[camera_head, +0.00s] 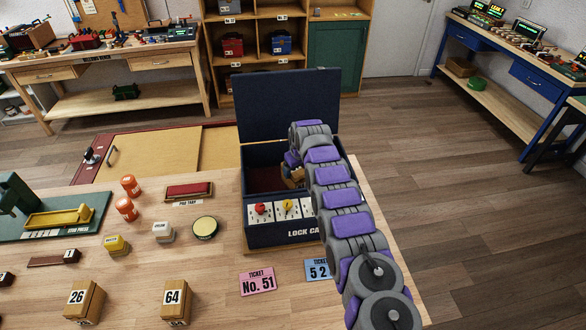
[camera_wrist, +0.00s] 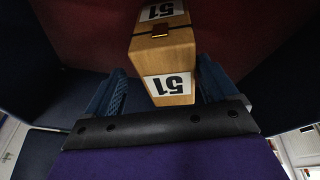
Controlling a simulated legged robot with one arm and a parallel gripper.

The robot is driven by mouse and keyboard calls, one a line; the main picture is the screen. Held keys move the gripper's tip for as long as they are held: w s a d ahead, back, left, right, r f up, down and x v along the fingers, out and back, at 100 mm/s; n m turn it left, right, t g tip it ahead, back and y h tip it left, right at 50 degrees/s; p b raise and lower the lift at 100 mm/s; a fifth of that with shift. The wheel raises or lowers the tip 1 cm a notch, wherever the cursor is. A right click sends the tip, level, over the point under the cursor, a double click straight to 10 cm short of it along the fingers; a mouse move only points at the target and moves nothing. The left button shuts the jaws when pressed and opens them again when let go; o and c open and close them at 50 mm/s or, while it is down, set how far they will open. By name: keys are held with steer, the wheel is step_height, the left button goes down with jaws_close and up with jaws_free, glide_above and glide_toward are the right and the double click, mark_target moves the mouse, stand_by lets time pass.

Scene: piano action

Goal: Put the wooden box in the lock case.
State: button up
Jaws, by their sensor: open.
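The lock case (camera_head: 282,234) stands on the wooden table with its dark blue lid (camera_head: 287,103) up and a red interior. A wooden box (camera_head: 297,177) is inside the case, mostly hidden by my arm. In the wrist view the wooden box (camera_wrist: 165,55) shows the number 51 on two faces and a small dark clasp. My gripper (camera_wrist: 163,88) is inside the case, with its blue fingers apart on either side of the box. A thin gap seems to show at each finger; contact is hard to tell. The gripper is mostly hidden in the head view.
Two more wooden boxes, 26 (camera_head: 85,301) and 64 (camera_head: 175,301), stand at the table's front. A pink ticket No. 51 (camera_head: 258,281) and a blue ticket (camera_head: 320,270) lie before the case. A red pad (camera_head: 189,191) and round tin (camera_head: 205,228) lie left of it.

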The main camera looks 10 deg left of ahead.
steer(key=shift+d+r, duration=0.1)
steer(key=shift+d, duration=0.05)
steer(key=shift+s+a+r, duration=0.25)
steer(key=shift+a+r, duration=0.15)
steer(key=shift+r, duration=0.3)
steer(key=shift+s+a+r, duration=0.2)
steer(key=shift+a+r, duration=0.2)
steer(key=shift+r, duration=0.25)
steer(key=s+d+r+m+g+h+p, duration=0.1)
steer(key=s+d+r, duration=0.5)
steer(key=r, duration=0.4)
steer(key=s+d+r+m+h+p, duration=0.1)
steer(key=s+d+r+m, duration=0.1)
steer(key=s+d+r, duration=0.6)
steer(key=s+d+r+m+g, duration=0.1)
steer(key=s+d+r, duration=0.2)
steer(key=s, duration=0.3)
steer(key=s+d+r+m, duration=0.1)
steer(key=s+d+r, duration=0.2)
steer(key=s+r, duration=0.15)
steer(key=s+d+f+m+g, duration=0.1)
steer(key=s, duration=1.7)
steer(key=s+d+f+m+g, duration=0.1)
steer(key=s+d+g, duration=0.1)
steer(key=s, duration=1.7)
steer(key=shift+s+d+f+m+y, duration=0.25)
steer(key=shift+s+f+m+y, duration=0.05)
steer(key=shift+f+m+y, duration=0.1)
steer(key=shift+c, duration=0.2)
